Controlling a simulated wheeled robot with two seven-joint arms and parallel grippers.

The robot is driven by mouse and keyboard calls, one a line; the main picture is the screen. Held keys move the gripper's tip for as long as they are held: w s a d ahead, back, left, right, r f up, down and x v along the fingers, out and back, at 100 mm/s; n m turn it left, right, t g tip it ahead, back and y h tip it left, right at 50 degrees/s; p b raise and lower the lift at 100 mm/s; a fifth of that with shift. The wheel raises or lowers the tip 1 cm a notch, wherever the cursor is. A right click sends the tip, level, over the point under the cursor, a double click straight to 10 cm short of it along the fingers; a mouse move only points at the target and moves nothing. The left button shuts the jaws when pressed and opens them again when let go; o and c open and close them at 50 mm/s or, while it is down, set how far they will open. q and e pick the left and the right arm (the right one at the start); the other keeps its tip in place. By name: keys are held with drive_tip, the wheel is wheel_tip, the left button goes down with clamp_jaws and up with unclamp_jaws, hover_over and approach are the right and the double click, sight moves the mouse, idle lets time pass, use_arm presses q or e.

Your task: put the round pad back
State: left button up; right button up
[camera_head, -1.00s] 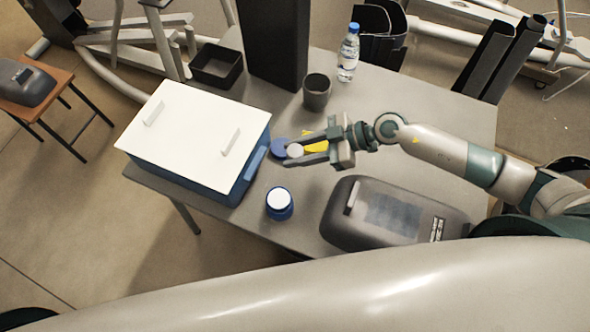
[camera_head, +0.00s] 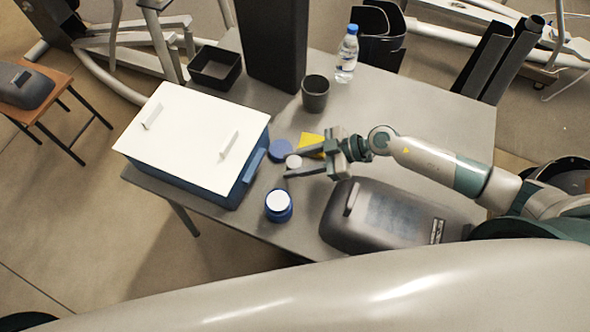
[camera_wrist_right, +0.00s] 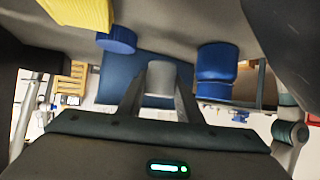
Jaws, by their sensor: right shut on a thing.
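A small round white-grey piece (camera_head: 293,161), which looks like the round pad, is between the fingertips of my right gripper (camera_head: 292,163). In the right wrist view the pad (camera_wrist_right: 160,77) shows as a short grey cylinder with a finger on each side, and the gripper (camera_wrist_right: 160,90) is shut on it. The gripper is over the table, right of the blue box with a white lid (camera_head: 195,135). A flat blue disc (camera_head: 280,151) lies just behind the fingertips. A blue jar with a white top (camera_head: 278,205) stands in front of them. My left gripper is out of view.
A yellow block (camera_head: 311,144) lies behind the gripper. A dark grey case (camera_head: 390,214) stands in front of my right arm. A dark cup (camera_head: 315,95), a water bottle (camera_head: 346,55) and a black open tray (camera_head: 215,66) are farther back. The table's back right is clear.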

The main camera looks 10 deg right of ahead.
drive_tip(key=shift+f, duration=0.15)
drive_tip(key=shift+f, duration=0.85)
drive_tip(key=shift+f+p, duration=0.35)
drive_tip(key=shift+f, duration=0.9)
drive_tip(key=shift+f, duration=0.15)
